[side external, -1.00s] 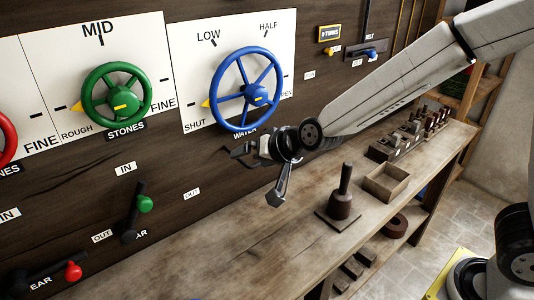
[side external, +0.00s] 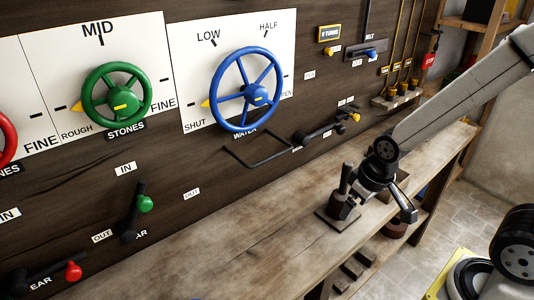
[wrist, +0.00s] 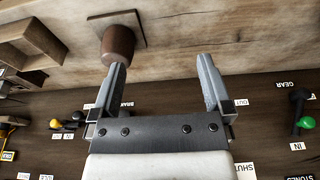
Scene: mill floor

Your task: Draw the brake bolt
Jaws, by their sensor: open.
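My gripper (side external: 382,203) is open and empty above the workbench, its fingers pointing down. In the wrist view both fingers of my gripper (wrist: 162,78) stand wide apart. On the wall, a dark bar fitting (side external: 318,133) runs from a round dark end towards a yellow knob (side external: 355,117). A thin black loop (side external: 262,160) projects from the wall left of it. A BRAKE label (wrist: 126,105) shows partly behind a finger in the wrist view. I cannot tell for sure which of these parts is the brake bolt. My gripper is apart from them, to the right and nearer the camera.
Blue (side external: 250,92) and green (side external: 117,105) handwheels and a green-knobbed lever (side external: 143,204) are on the wall. The bench's left part is clear.

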